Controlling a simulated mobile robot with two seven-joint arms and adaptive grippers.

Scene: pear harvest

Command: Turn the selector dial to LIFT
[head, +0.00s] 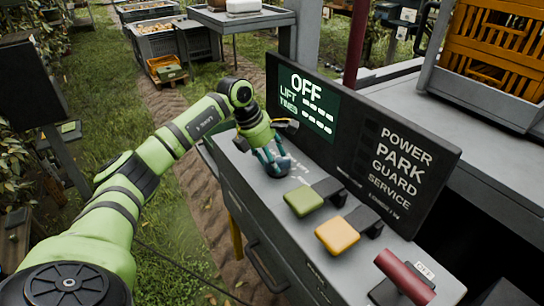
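My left gripper (270,160) points down at the far left end of the grey control console (265,193). Its teal fingers are at a small dark round knob, which looks like the selector dial (278,170). The fingers and wrist cover much of the knob, so its pointer cannot be read. I cannot tell whether the fingers grip it or only stand around it. The display (309,101) behind shows OFF in large letters, with LIFT and TINES smaller below. My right gripper is not in view.
A green paddle (303,201), a yellow paddle (337,236) and a red handle (405,277) stand along the console to the right. A dark panel (385,165) reads POWER, PARK, GUARD, SERVICE. An orange crate (500,45) stands behind. Grass lies open on the left.

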